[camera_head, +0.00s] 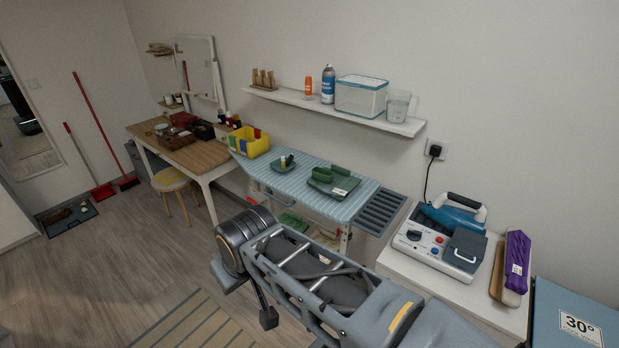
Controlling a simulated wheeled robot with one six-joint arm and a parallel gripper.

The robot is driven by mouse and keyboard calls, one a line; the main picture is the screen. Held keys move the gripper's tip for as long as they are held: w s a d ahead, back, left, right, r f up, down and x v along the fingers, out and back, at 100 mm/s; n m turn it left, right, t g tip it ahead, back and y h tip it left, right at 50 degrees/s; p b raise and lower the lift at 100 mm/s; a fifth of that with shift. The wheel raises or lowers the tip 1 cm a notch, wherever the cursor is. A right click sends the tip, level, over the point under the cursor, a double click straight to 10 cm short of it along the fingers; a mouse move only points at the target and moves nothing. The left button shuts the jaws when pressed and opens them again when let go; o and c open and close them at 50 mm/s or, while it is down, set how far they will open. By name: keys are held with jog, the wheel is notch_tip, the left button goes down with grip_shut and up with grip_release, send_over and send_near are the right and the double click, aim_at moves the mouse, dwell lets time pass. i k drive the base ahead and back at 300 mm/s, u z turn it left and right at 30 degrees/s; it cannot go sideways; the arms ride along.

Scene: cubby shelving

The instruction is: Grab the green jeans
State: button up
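A folded green garment (335,182), which may be the jeans, lies on the right part of the blue striped ironing board (300,196). It has a white tag on its front and a rolled or raised part on its left. A smaller dark green item (282,164) with a small bottle-like thing on it lies to its left. Another green item (293,222) shows low under the board, partly hidden. My grey arm fills the lower middle, in front of the board and apart from the garment in the picture. I cannot make out my gripper's fingers.
A grey slotted rest (380,211) extends from the board's right end. A steam iron station (440,238) and a purple bundle (516,260) stand on a white cabinet at right. A yellow bin (249,142) stands at the board's left end. A shelf (340,111) hangs above.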

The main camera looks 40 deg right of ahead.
aim_at(337, 183)
jog(key=z, duration=0.2)
jog(key=i, duration=0.75)
jog(key=z, duration=1)
jog(key=i, duration=0.6)
jog(key=z, duration=0.55)
